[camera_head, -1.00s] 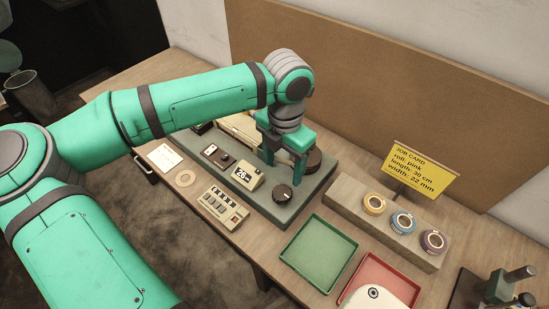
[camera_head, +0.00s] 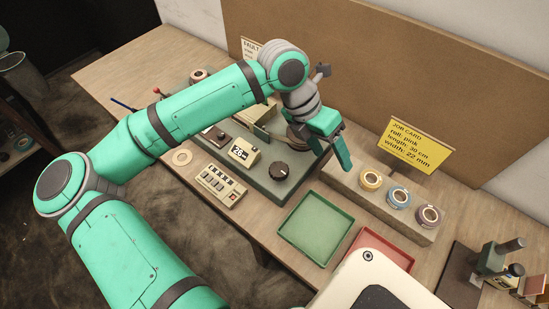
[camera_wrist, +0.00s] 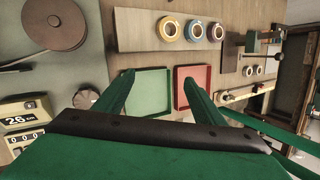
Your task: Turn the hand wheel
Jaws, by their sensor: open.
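A round brown disc with a small knob on it, which looks like the hand wheel (camera_wrist: 55,22), lies at the upper left of the wrist view, on the grey machine base. In the head view the disc (camera_head: 297,136) is partly hidden behind my arm. My gripper (camera_wrist: 158,78) is open and empty, with its two fingers apart over the area of the trays. In the head view my gripper (camera_head: 334,160) hangs to the right of the disc, near the machine's right end, and does not appear to touch it. A dark dial knob (camera_head: 278,171) sits on the base front.
A green tray (camera_head: 316,228) and a red tray (camera_head: 383,247) lie right of the machine. Several tape rolls stand on a wooden block (camera_head: 350,186) before the yellow job card (camera_head: 416,146). A display box (camera_head: 243,153) and a keypad (camera_head: 220,184) are at left.

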